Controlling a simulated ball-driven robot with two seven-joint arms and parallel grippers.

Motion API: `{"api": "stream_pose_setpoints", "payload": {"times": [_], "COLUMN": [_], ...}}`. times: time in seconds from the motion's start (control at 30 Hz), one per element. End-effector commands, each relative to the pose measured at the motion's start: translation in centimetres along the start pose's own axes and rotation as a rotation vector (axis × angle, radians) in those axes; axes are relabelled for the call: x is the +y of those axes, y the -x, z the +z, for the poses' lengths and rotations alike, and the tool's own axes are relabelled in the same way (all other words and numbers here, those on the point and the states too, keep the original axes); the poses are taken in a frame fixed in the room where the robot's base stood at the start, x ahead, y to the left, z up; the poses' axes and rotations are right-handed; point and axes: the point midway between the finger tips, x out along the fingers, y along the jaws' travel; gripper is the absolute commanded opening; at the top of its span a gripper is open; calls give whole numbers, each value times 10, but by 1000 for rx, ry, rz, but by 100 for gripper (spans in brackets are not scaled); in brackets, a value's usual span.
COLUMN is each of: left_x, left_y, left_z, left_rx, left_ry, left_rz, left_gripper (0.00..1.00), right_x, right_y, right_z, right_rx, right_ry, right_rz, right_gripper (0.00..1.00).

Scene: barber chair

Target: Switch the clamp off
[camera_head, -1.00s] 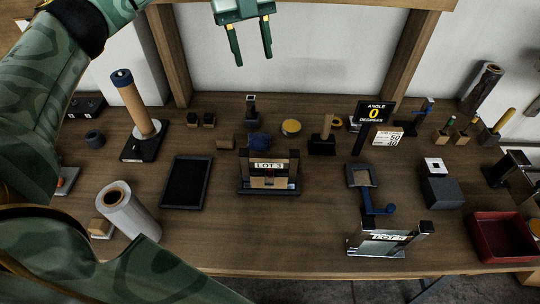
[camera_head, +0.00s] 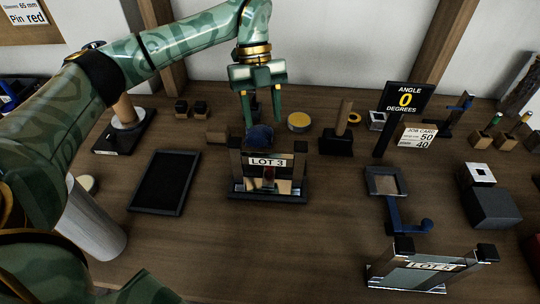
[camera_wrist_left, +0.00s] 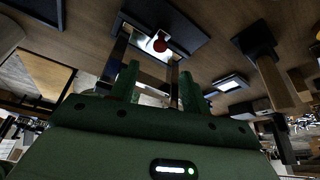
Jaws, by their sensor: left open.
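No part is labelled as a clamp, so I cannot tell for sure which thing it is. The LOT 3 stand (camera_head: 235,160) has two dark posts, a sign and a dark base. A small red knob (camera_head: 268,173) shows under the sign, and it shows as a red ball in the left wrist view (camera_wrist_left: 160,45). My left gripper (camera_head: 263,115) is open and empty, fingers pointing down, just behind and above the stand; a dark blue round thing (camera_head: 259,138) is below it. A blue crank (camera_head: 395,212) on a square-topped fixture (camera_head: 383,182) stands to the right. My right gripper is not in view.
A second LOT stand (camera_head: 425,270) is at the front right. An angle sign (camera_head: 405,97), a job card (camera_head: 416,137) and a grey block (camera_head: 492,207) are on the right. The table between stand and crank is clear.

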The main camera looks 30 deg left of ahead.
Motion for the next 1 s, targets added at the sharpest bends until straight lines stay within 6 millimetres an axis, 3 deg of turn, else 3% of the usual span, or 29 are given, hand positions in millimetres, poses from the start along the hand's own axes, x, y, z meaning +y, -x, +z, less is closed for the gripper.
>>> {"api": "stream_pose_setpoints", "payload": {"times": [0.03, 0.1, 0.33, 0.5, 0.83, 1.0], "left_x": [0, 0, 0, 0, 0, 0], "left_y": [-20, -38, -84, -98, -100, -100], "left_z": [2, 2, 1, 1, 0, 0], "left_rx": [7, 6, 4, 1, 0, 0], "left_ry": [0, 0, 0, 0, 0, 0], "left_rz": [7, 6, 4, 1, 0, 0], "left_gripper": [47, 47, 47, 47, 47, 0], "right_x": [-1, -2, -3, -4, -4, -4], "right_y": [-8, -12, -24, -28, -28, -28], "right_z": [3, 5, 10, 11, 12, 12], "right_rx": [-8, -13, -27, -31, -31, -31], "right_ry": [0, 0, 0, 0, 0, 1], "right_rz": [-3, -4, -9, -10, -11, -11], "right_gripper": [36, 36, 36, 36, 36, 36]}}
